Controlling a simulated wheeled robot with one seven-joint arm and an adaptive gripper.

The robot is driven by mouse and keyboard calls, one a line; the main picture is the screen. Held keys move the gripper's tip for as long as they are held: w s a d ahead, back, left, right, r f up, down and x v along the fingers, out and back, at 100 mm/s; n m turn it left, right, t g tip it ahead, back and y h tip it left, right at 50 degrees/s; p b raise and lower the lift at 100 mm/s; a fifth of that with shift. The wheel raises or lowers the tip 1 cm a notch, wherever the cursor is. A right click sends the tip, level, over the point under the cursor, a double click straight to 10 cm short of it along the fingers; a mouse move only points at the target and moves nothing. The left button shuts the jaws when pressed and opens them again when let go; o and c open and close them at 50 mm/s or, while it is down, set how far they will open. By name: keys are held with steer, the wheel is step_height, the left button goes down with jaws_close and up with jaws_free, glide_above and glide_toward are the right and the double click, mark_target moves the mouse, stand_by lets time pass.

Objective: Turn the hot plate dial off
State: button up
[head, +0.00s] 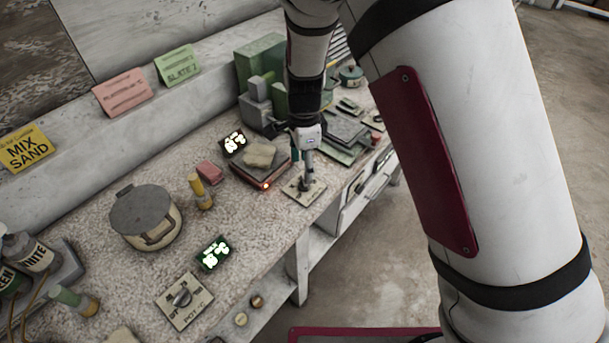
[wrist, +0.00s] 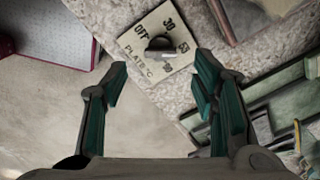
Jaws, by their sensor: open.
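The hot plate dial (wrist: 158,46) is a dark round knob on a cream panel (wrist: 135,66) marked "PLATE °C", "OFF" and "30". In the wrist view, "OFF" lies at the knob's upper left, and a pale bar on the knob lies to its lower right, away from "OFF". My gripper (wrist: 157,76) is open, its two teal-padded fingers apart on either side of the dial's line, with nothing between them. In the head view my gripper (head: 306,180) points down over the panel (head: 292,192) and partly hides the dial. Contact cannot be told.
The hot plate (head: 252,176) with a glowing red light and a tan block stands left of the panel. A second dial panel marked "POT" (head: 187,313) and a lidded pot (head: 147,222) are nearer. Green equipment (head: 258,60) stands behind. The bench edge is close on the right.

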mark_target(304, 184)
steer(key=shift+f, duration=2.55)
steer(key=c, duration=1.2)
steer(key=shift+o, duration=0.2)
